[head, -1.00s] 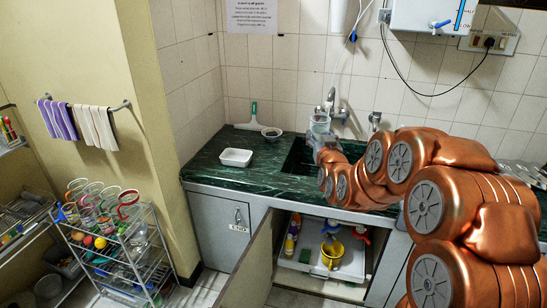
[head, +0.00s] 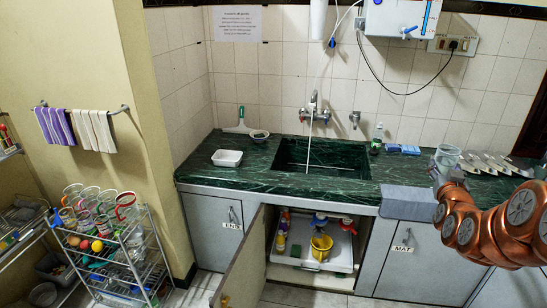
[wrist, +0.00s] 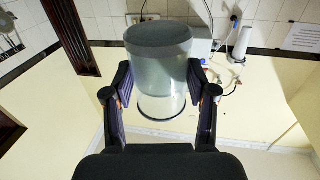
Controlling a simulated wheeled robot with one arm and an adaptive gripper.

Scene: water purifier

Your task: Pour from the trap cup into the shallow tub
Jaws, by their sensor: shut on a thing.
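My gripper (head: 444,172) is shut on the trap cup (head: 447,154), a clear round cup, above the right part of the counter. In the wrist view the cup (wrist: 158,62) sits between both fingers of my gripper (wrist: 160,82). It looks part filled with a greyish content; the level is hard to read. The shallow tub, taken to be the white rectangular tub (head: 227,158), stands on the green counter left of the sink, far to the left of my gripper. It looks empty from here.
The sink (head: 322,158) lies between tub and cup; a thin pale stream hangs below its tap (head: 313,108). A small dark bowl (head: 260,135) and a squeegee (head: 240,122) are behind the tub. Blue sponges (head: 402,149) and a bottle (head: 377,138) stand right of the sink. A cabinet door (head: 240,262) hangs open.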

